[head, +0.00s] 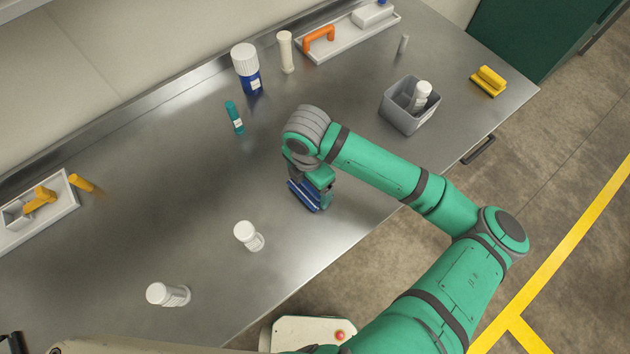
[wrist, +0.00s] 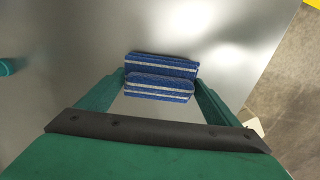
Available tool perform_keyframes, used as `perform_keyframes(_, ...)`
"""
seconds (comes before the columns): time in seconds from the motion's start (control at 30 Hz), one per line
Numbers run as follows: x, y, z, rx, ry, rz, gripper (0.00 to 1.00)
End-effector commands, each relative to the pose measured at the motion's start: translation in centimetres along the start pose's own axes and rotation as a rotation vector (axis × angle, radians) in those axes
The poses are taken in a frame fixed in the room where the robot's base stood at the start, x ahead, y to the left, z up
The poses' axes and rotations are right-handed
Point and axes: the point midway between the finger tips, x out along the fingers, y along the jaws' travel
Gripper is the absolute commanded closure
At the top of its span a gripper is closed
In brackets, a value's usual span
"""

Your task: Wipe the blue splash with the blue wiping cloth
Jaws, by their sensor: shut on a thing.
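The blue wiping cloth (head: 303,197) has white stripes and is a folded block. My gripper (head: 312,187) is shut on it near the front edge of the steel bench. In the wrist view the cloth (wrist: 160,68) sits between the two green fingers of my gripper (wrist: 160,88). I cannot tell whether the cloth touches the bench top. No blue splash shows in either view; the arm and cloth hide part of the bench.
The steel bench (head: 200,190) is clear around the cloth. White-capped bottles (head: 248,236) (head: 168,294) stand to the left. A teal tube (head: 234,117), a blue bottle (head: 247,70) and a grey bin (head: 386,108) stand farther back. Trays (head: 345,36) (head: 62,210) lie along the wall.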

Motion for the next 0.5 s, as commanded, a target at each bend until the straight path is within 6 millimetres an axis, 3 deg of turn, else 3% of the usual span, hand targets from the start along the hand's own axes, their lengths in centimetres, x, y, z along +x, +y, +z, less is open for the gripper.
perform_keyframes(0.03,-1.4,0.2,0.0,-0.007,-0.005,0.006,0.36)
perform_keyframes(0.5,-5.4,0.4,-0.4,-0.017,-0.003,0.004,0.36)
